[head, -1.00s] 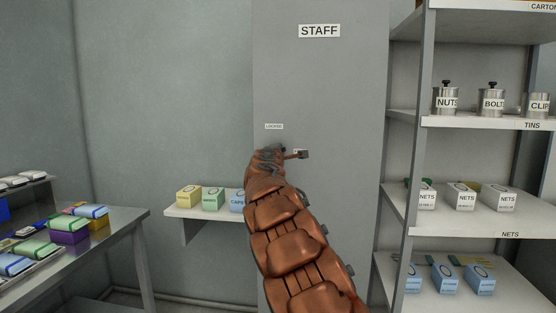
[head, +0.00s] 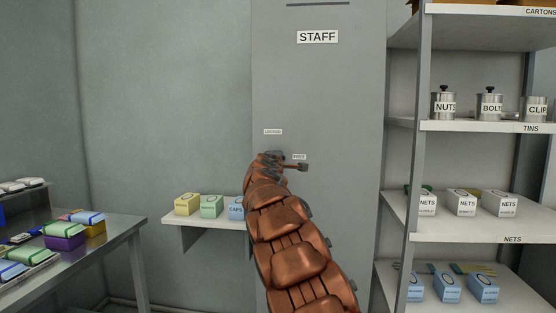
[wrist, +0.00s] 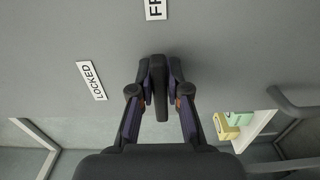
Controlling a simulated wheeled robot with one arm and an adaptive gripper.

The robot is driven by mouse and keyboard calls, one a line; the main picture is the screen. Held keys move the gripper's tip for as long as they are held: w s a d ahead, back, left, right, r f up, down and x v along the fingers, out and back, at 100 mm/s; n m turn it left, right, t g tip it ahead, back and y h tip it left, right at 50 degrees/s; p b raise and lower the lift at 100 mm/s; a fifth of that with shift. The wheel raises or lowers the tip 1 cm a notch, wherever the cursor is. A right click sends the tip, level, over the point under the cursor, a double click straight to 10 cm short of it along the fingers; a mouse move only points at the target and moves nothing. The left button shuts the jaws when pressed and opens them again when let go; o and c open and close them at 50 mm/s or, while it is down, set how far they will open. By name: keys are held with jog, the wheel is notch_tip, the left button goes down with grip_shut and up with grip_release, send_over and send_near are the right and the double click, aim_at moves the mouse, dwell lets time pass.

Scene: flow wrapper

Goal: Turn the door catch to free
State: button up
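The door catch (wrist: 161,88) is a dark bar between the fingers of my gripper (wrist: 160,78) in the wrist view. The fingers are closed in on both its sides. Its long axis runs toward the FREE label (wrist: 155,8), and the LOCKED label (wrist: 92,81) is off to the left. In the head view, LOCKED (head: 273,131) is above my gripper (head: 273,158) and FREE (head: 299,156) is to its right. A dark bar with a blocky end (head: 303,167) shows just below FREE. My arm hides the rest of the catch there.
The grey STAFF door (head: 325,95) stands ahead. A small wall shelf (head: 215,220) with boxes is low on the left. A rack (head: 425,150) with tins and boxes stands on the right, and a metal table (head: 125,230) on the far left.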

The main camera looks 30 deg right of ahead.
jog(key=o, duration=0.5)
jog(key=shift+w+a, duration=0.3)
jog(key=shift+a, duration=0.2)
jog(key=shift+o, duration=0.2)
jog(key=shift+s+d, duration=0.15)
jog(key=shift+d, duration=0.15)
jog(key=shift+s, duration=0.1)
jog(key=v, duration=1.2)
